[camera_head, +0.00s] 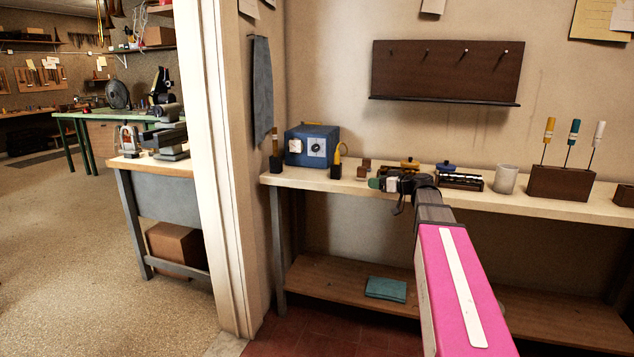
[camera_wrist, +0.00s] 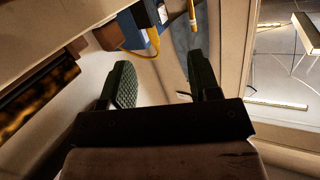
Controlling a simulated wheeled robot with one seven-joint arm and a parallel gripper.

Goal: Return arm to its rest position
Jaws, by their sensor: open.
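My arm, with its pink link, reaches from the lower right toward the workbench (camera_head: 330,181) along the wall. My gripper (camera_head: 377,183) is at the bench's front edge in the head view, near several small items; whether it touches any cannot be told there. In the wrist view, the gripper's (camera_wrist: 158,75) two dark green fingers stand wide apart with nothing between them.
Brown blocks (camera_head: 361,173), a white cup (camera_head: 506,179) and a wooden rack (camera_head: 560,183) with three screwdrivers stand on the bench. A dark peg board (camera_head: 446,72) hangs above. A white door post (camera_head: 209,150) is at left, with open floor (camera_head: 70,240) beyond it.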

